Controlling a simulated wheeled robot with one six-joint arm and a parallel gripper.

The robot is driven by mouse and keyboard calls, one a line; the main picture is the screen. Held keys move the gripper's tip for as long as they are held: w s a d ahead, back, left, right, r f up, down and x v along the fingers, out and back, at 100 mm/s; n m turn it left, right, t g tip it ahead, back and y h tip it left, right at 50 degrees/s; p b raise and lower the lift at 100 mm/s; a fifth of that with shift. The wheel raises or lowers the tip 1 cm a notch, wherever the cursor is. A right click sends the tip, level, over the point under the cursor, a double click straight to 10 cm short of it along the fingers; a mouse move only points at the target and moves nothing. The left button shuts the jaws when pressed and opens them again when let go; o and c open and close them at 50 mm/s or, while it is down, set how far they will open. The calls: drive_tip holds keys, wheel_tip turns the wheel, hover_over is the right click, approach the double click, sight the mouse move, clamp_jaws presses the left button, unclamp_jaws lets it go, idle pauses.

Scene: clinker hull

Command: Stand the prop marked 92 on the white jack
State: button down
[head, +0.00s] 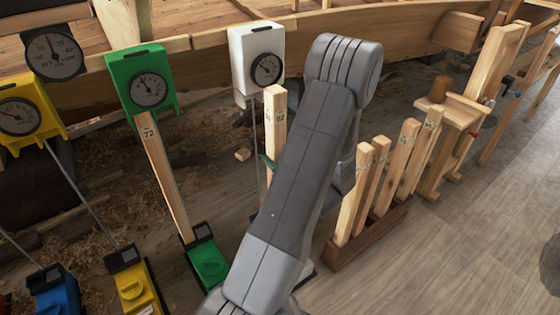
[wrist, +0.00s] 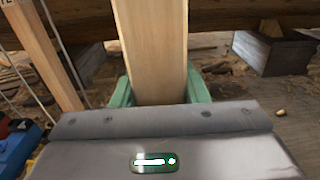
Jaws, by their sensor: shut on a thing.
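My gripper (wrist: 160,93) is shut on a pale wooden prop (wrist: 152,45), with one green fingertip on each side of it. In the head view the prop (head: 274,125) stands nearly upright, its top just below the white dial box (head: 257,60). The small mark near its top seems to read 92. My gripper (head: 268,162) shows there only as a bit of green beside my arm. My arm covers the prop's lower end and nearly all of the white jack's foot, so I cannot tell whether the prop touches the jack.
A prop marked 72 (head: 165,175) stands on the green jack (head: 208,262) under the green dial box (head: 143,85). Yellow (head: 135,287) and blue (head: 55,295) jacks stand further left. A wooden rack (head: 368,235) with several props stands right of my arm. Open floor lies at the lower right.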

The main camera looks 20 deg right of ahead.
drive_tip(key=shift+x, duration=2.5)
drive_tip(key=shift+f+b, duration=1.8)
drive_tip(key=shift+f, duration=1.4)
drive_tip(key=x, duration=0.8)
drive_tip(key=shift+b, duration=0.4)
drive_tip(key=shift+f+b, duration=0.4)
drive_tip(key=shift+w, duration=0.2)
